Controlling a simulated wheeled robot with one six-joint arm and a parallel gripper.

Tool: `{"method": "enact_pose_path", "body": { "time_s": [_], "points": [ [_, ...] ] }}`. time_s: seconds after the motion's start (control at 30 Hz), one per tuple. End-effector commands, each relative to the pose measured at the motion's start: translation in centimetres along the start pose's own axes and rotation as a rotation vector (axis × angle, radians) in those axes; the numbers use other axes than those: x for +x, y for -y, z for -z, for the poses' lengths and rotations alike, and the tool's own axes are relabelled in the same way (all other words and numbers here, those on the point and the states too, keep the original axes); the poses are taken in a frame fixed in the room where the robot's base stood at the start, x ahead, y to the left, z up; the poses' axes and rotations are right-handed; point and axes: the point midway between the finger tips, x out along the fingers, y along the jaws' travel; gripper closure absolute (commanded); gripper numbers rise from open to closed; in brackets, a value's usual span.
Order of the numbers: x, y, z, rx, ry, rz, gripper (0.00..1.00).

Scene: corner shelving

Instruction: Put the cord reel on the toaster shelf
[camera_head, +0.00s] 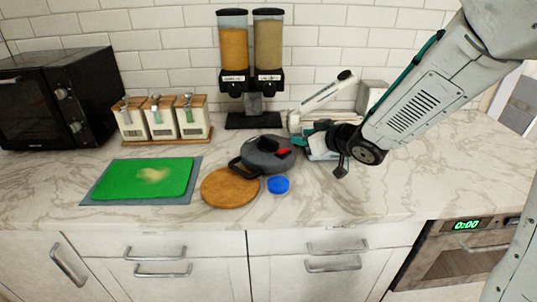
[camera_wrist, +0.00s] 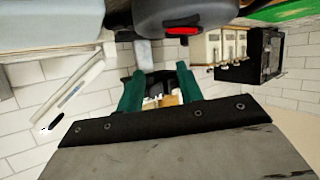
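A dark grey round object with a black loop handle and a red switch, which looks like the cord reel (camera_head: 266,152), lies on the marble counter near the middle. It also shows at the top of the wrist view (camera_wrist: 203,13). My gripper (camera_head: 318,148) is just right of it in the head view. In the wrist view my gripper (camera_wrist: 158,82) has its two green fingers apart with nothing held between them. A black toaster oven (camera_head: 62,97) stands on the counter at the left. I cannot make out a separate toaster shelf.
A round wooden board (camera_head: 230,188), a blue lid (camera_head: 278,185) and a green cutting board (camera_head: 150,180) lie in front. Canisters (camera_head: 165,118) and a cereal dispenser (camera_head: 253,70) stand behind. A white long-handled device (camera_head: 322,95) is beside my gripper. The counter's front right is clear.

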Motion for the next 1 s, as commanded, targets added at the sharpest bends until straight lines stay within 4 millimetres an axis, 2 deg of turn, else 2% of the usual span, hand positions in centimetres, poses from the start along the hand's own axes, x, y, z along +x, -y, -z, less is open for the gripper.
{"method": "enact_pose_path", "body": {
  "time_s": [0.03,0.1,0.23,0.57,0.8,1.0],
  "points": [
    [1.0,1.0,-0.4,0.005,-0.03,0.056,0.64],
    [1.7,2.1,-0.5,0.012,-0.069,0.116,0.64],
    [2.4,3.2,-0.5,0.02,-0.107,0.173,0.64],
    [5.9,3.8,-0.2,0.023,-0.112,0.178,0.64],
    [9.3,4.2,0.1,0.02,-0.111,0.177,0.64],
    [9.9,4.3,0.2,0.021,-0.112,0.175,0.64]
  ]
}}
